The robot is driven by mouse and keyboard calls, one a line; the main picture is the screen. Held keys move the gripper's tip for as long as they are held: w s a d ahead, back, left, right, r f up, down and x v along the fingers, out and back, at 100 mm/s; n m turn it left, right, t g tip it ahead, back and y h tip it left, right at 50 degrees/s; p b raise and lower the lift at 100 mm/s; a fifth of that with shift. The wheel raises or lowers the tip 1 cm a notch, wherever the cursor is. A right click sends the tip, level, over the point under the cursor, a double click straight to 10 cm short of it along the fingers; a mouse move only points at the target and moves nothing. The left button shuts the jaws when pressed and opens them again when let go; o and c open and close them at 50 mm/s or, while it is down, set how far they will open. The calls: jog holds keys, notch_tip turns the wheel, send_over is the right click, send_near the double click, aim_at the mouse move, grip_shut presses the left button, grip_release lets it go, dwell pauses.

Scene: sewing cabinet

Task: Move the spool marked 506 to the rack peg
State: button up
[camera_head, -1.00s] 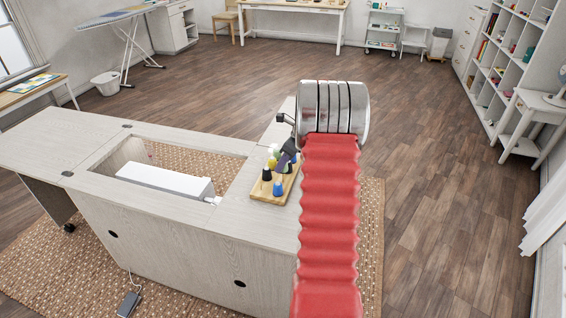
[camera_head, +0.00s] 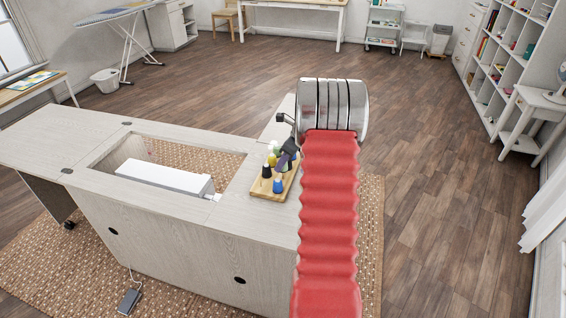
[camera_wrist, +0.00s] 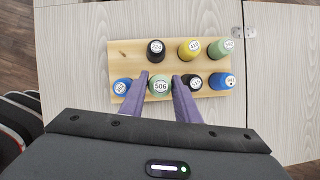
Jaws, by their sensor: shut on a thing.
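The spool marked 506 (camera_wrist: 160,87) is pale green and upright in the wrist view. My gripper (camera_wrist: 159,92) is shut on it, with one purple finger on each side. The spool is over the front row of the wooden rack (camera_wrist: 125,58); I cannot tell whether it touches the rack or hangs just above it. A blue spool (camera_wrist: 122,87) stands to its left and a black spool (camera_wrist: 192,82) to its right. In the head view, the rack (camera_head: 264,194) sits on the cabinet top, and my arm partly hides the gripper and spools.
Behind are a black spool (camera_wrist: 156,50), a yellow one (camera_wrist: 190,48) and a pale green one (camera_wrist: 222,48); another blue one (camera_wrist: 222,81) stands at front right. Left of the rack is the cabinet opening with a white machine (camera_head: 164,178). Bare cabinet top (camera_head: 230,207) lies in front.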

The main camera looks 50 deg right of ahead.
jog(key=shift+f, duration=1.3)
dwell(0.4)
jog(key=o, duration=1.1)
jog(key=v, duration=1.3)
jog(key=shift+s+r, duration=0.2)
jog(key=shift+r, duration=0.1)
